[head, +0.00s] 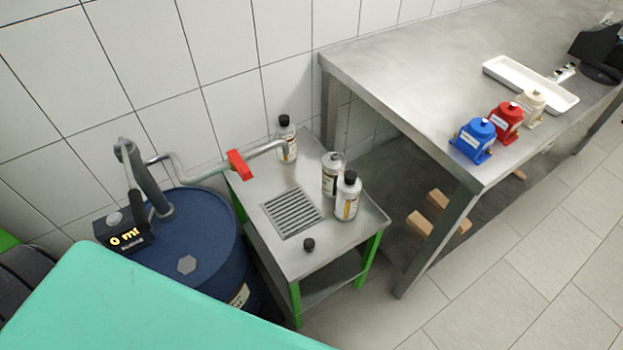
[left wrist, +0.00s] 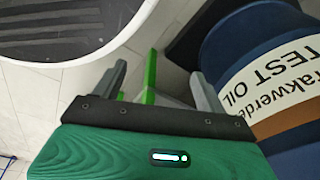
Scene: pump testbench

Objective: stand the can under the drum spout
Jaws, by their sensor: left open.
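Several cans with grey bodies and orange-marked labels stand upright on a small steel table (head: 262,180). A black-capped one (head: 287,145) is at the back, near the drum spout's end (head: 274,147). An uncapped-looking one (head: 331,178) and another black-capped one (head: 348,198) stand close together at the right. The spout runs from the blue drum (head: 205,245) and carries a red handle (head: 239,165). My left gripper (left wrist: 158,88) is open and empty in the left wrist view, beside the drum (left wrist: 235,45) with its "TEST OIL" label. My right gripper is not in view.
A slotted grate (head: 292,212) is set in the small table, clear of cans. A loose black cap (head: 309,245) lies in front of it. A drum-top display (head: 125,239) reads 0 ml. A large steel bench (head: 420,70) with blue, red and cream pumps stands right.

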